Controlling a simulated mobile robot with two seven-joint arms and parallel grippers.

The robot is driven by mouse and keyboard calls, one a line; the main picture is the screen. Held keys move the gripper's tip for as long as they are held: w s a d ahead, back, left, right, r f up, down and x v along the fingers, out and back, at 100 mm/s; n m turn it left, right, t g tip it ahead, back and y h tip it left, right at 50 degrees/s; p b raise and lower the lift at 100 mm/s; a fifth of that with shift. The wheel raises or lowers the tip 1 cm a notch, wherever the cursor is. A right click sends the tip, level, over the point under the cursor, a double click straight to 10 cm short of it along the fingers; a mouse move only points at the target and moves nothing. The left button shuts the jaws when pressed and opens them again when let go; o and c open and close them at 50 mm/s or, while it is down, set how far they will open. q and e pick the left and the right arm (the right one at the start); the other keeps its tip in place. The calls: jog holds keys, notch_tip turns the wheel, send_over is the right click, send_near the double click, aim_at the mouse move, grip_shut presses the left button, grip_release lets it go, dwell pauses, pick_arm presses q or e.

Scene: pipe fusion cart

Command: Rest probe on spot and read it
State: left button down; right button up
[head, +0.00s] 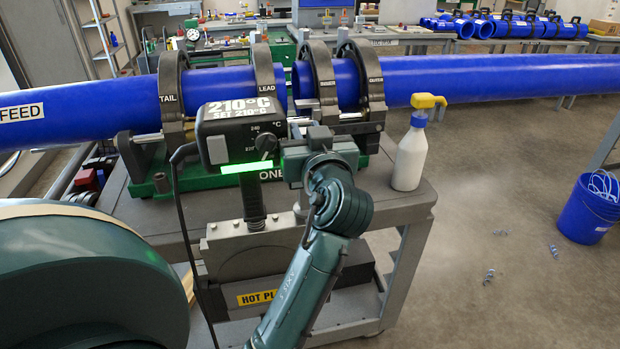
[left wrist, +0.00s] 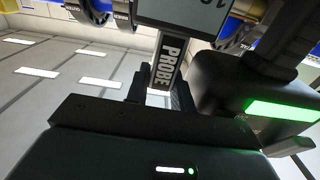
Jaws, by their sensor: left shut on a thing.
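My left gripper (head: 292,160) is just right of the heater's control box (head: 241,131), which reads 210°C and has a lit green bar. In the left wrist view the gripper (left wrist: 160,93) is shut on a grey handle lettered PROBE (left wrist: 167,62). The probe has a wider body with a display (left wrist: 186,15), cut off by the frame edge. In the head view the probe is largely hidden by my gripper. Its tip and any marked spot cannot be made out. The hot plate's grey holder (head: 248,255) stands below the control box. My right gripper is not in view.
Behind, blue pipes (head: 480,75) are held in dark clamps (head: 172,95). A white spray bottle (head: 410,158) with a yellow head stands on the cart's right corner. A blue bucket (head: 590,212) is on the floor at right. A black cable (head: 177,200) hangs left of the box.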

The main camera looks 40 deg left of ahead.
pick_arm(q)
jog(key=shift+d+r, duration=0.15)
jog(key=shift+r, duration=0.2)
jog(key=shift+w+d+r, duration=0.25)
jog(key=shift+w+d, duration=0.55)
jog(key=shift+w, duration=0.25)
jog(key=w+d+r+b, duration=0.1)
jog(key=w+d, duration=0.4)
jog(key=shift+w+r, duration=0.25)
jog(key=shift+w, duration=0.05)
jog(key=shift+r, duration=0.1)
dwell(0.9)
